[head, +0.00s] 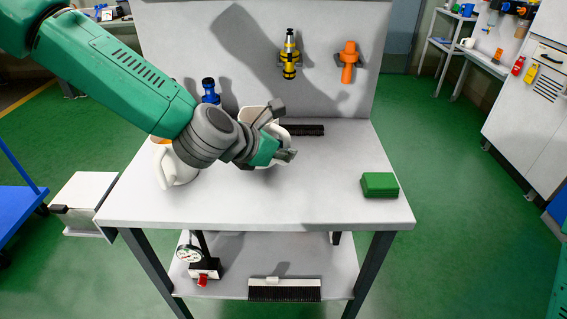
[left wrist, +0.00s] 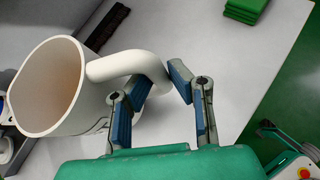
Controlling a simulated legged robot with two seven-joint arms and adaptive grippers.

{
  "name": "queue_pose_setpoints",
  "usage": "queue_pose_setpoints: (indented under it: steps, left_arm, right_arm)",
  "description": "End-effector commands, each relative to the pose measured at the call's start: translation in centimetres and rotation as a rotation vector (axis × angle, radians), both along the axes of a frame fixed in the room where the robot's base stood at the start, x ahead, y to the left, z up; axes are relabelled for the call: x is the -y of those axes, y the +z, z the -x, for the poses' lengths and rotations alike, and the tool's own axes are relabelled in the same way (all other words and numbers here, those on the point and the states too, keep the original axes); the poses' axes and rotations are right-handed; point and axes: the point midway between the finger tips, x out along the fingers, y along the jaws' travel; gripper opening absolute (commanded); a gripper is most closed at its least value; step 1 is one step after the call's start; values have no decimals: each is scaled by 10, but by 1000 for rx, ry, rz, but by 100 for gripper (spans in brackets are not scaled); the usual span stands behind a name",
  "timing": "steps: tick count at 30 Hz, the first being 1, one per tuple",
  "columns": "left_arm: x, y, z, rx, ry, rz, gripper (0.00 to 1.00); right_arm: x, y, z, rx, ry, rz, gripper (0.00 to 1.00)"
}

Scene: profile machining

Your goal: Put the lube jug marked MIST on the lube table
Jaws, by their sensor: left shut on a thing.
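A cream-white jug (head: 250,122) is at the back middle of the white table (head: 310,195), partly behind my left gripper (head: 283,130). In the left wrist view, the jug (left wrist: 48,88) has an open top and a thick curved handle. My left gripper (left wrist: 161,76) is shut on this handle, one finger on each side. I cannot tell whether the jug rests on the table or hangs just above it. A second white jug (head: 176,172) with orange inside stands at the table's left, partly hidden by my arm. No MIST marking is legible. My right gripper is not in view.
A green block (head: 380,185) lies at the table's right, and a black brush (head: 302,130) at the back. A blue fitting (head: 209,92) stands at the back left. Yellow (head: 289,58) and orange (head: 348,62) tools hang on the back panel. The table's front middle is clear.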

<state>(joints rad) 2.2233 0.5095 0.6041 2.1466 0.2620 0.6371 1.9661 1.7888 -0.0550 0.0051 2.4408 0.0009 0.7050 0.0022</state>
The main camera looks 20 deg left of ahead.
Motion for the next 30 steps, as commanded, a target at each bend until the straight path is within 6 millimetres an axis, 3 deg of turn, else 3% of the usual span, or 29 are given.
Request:
queue_pose_setpoints:
  steps: [7, 18, 19, 20, 30]
  left_arm:
    - [2, -32, 1, 1, -3, -2, 0]
    - [0, -36, 0, 2, 0, 1, 0]
    - [0, -36, 1, 0, -1, 0, 26]
    - [0, -36, 1, 0, -1, 0, 37]
    - [1, -34, 0, 0, -1, 0, 37]
  right_arm:
    - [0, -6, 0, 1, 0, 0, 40]
    - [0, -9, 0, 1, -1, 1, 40]
    - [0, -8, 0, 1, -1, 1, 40]
    - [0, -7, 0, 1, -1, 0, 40]
    - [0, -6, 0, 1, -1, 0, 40]
